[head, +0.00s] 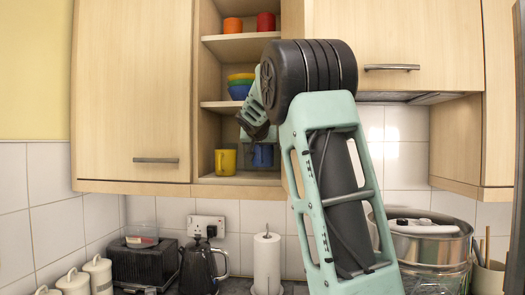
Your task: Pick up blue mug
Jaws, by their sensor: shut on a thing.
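The blue mug (263,155) is in the lower compartment of the open shelf unit, at its right side. Its upper part is hidden by my gripper (258,138), which reaches down to it from above. My gripper is shut on the mug. My arm covers the area to the right of the mug. I cannot tell from this view whether the mug still touches the shelf board.
A yellow mug (225,162) stands left of the blue mug on the same shelf. Stacked bowls (240,88) sit one shelf up. An orange mug (233,25) and a red mug (266,22) stand on top. Cupboard doors (132,90) flank the shelves.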

